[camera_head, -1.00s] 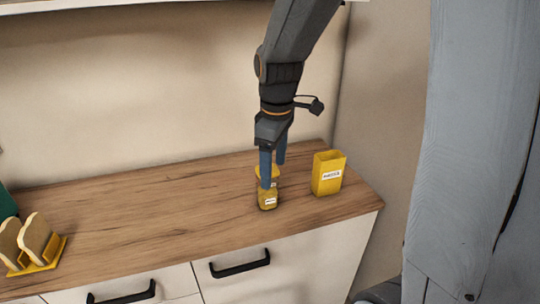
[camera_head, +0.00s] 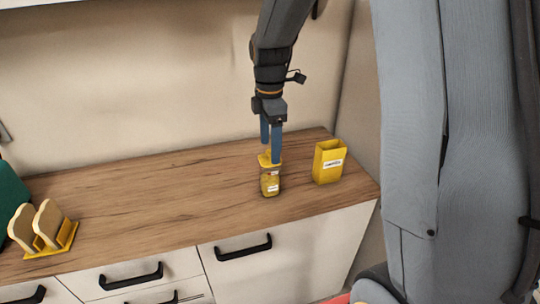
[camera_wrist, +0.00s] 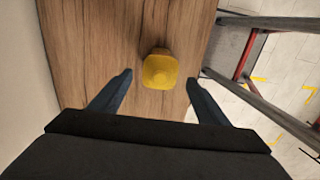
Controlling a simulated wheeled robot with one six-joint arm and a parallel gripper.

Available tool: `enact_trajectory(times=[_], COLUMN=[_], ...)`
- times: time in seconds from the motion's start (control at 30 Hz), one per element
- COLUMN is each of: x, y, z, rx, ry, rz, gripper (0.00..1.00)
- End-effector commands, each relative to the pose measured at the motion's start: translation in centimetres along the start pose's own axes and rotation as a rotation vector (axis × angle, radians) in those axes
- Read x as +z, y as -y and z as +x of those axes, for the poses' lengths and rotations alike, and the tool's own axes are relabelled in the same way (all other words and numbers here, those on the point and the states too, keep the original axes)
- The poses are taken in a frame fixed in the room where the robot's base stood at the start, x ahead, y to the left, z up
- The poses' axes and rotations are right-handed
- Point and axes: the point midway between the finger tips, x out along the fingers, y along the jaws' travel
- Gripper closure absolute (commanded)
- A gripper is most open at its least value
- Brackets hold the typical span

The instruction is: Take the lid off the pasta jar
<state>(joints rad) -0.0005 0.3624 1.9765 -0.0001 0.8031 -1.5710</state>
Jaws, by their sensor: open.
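The pasta jar (camera_head: 270,184) is a small container with a yellowish body and a white label, upright on the wooden counter. Its yellow lid (camera_head: 266,160) sits on top. My gripper (camera_head: 271,153) points down over the jar, with its blue fingers apart and their tips at about lid height. One finger partly covers the lid in the head view. In the wrist view, the yellow lid (camera_wrist: 160,71) lies between and slightly beyond the open fingertips, with a gap on each side. My gripper holds nothing.
An open yellow box (camera_head: 328,161) with a white label stands close to the right of the jar. A yellow rack with bread slices (camera_head: 48,228) is at the far left. The counter (camera_head: 150,205) between is clear. Its right edge is near the box.

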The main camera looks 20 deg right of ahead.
Motion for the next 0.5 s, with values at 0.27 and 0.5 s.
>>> enact_trajectory(times=[0.27,0.5], x=[0.0,0.0], y=[0.0,0.0], z=[2.3,2.4], rx=[0.000,0.000], ry=[0.000,0.000], rz=[0.001,0.001], gripper=[0.31,0.37])
